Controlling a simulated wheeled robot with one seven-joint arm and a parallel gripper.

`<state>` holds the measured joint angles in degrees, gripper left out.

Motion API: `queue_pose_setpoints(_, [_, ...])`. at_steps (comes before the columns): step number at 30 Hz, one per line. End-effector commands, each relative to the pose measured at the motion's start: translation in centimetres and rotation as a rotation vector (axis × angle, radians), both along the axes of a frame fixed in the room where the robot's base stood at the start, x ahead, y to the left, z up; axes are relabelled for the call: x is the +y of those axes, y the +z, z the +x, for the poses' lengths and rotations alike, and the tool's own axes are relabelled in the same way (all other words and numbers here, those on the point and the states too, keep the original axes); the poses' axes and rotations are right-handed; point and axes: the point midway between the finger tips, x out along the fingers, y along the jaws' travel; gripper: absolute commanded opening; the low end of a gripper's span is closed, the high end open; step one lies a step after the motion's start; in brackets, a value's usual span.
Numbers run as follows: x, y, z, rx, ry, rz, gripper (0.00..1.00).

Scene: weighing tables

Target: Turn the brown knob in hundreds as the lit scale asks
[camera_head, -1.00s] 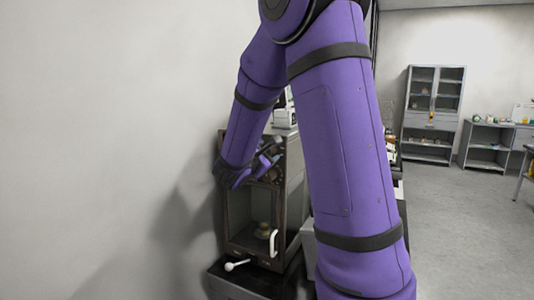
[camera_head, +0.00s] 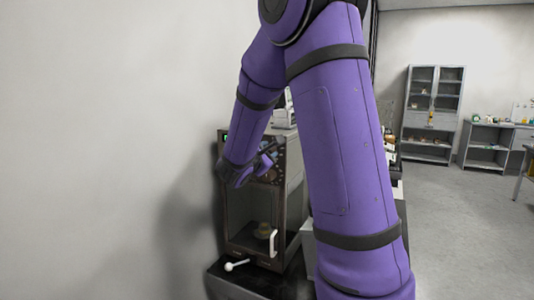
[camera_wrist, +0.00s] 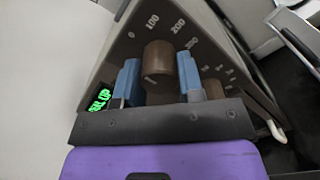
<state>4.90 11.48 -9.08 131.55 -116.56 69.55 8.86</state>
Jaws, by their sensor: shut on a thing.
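The brown knob (camera_wrist: 158,57) is between the two blue fingertips of my gripper (camera_wrist: 158,76) in the wrist view. My gripper is shut on it. The numbers 0, 100, 200 and 300 are printed in an arc around the knob on the dark panel. A faint mark shows low on the knob; I cannot tell which number it points at. The lit scale (camera_head: 288,190) is a dark cabinet with a glass front in the head view. Its green display (camera_wrist: 99,102) glows at the left of the wrist view, tilted and hard to read.
A second brown knob (camera_wrist: 214,89) with smaller numbers sits just right of my right fingertip. A white door handle (camera_head: 273,243) and a white-tipped lever (camera_head: 235,265) are lower on the scale. A wall stands close at left. The floor at right is open.

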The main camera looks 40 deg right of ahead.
Motion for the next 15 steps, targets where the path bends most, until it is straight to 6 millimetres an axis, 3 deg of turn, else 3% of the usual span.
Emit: queue_pose_setpoints(15, [-0.02,-0.01,-0.02,-0.334,-0.001,0.117,0.12])
